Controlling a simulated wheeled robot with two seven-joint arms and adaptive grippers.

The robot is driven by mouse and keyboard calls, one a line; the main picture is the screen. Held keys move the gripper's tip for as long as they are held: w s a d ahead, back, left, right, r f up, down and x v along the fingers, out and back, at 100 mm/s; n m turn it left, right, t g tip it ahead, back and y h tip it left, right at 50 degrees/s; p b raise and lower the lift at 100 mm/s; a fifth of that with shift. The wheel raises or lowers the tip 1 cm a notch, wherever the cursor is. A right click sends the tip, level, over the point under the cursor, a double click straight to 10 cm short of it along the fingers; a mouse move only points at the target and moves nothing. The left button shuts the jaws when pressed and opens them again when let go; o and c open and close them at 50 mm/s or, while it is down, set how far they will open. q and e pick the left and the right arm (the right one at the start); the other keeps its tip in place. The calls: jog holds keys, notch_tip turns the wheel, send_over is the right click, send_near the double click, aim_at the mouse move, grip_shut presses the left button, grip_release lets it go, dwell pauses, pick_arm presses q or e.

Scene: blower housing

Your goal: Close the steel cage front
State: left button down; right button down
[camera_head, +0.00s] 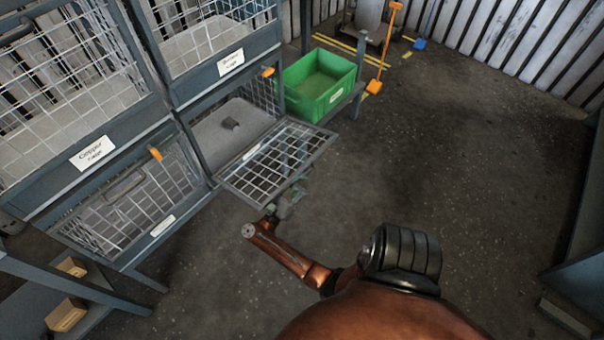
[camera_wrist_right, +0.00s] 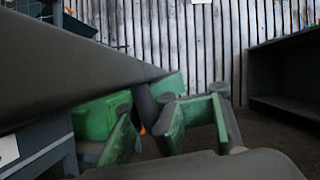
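An open wire-mesh cage front (camera_head: 290,150) juts out almost flat from the lower right cage; its label is too small to read, so I cannot confirm it is the steel one. Inside that cage (camera_head: 215,138) a small dark grey part lies on the floor. My right gripper (camera_head: 292,200) is just below the outer edge of the front, partly hidden by it; contact cannot be told. In the right wrist view my right gripper (camera_wrist_right: 168,128) has its green-padded fingers apart, with nothing seen between them. A dark bar or panel crosses close above. My left gripper is not in view.
A green bin (camera_head: 318,80) stands right behind the open front. The copper cage (camera_head: 75,120) is upper left, above another closed mesh front (camera_head: 130,205). An orange-handled tool (camera_head: 383,55) stands at the back. The floor to the right is clear.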

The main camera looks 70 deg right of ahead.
jog(key=shift+w+d+r, duration=0.1)
jog(key=shift+w+r, duration=0.15)
jog(key=shift+w, duration=0.2)
dwell(0.3)
jog(key=c, duration=2)
grip_release()
jog(key=shift+f, duration=0.15)
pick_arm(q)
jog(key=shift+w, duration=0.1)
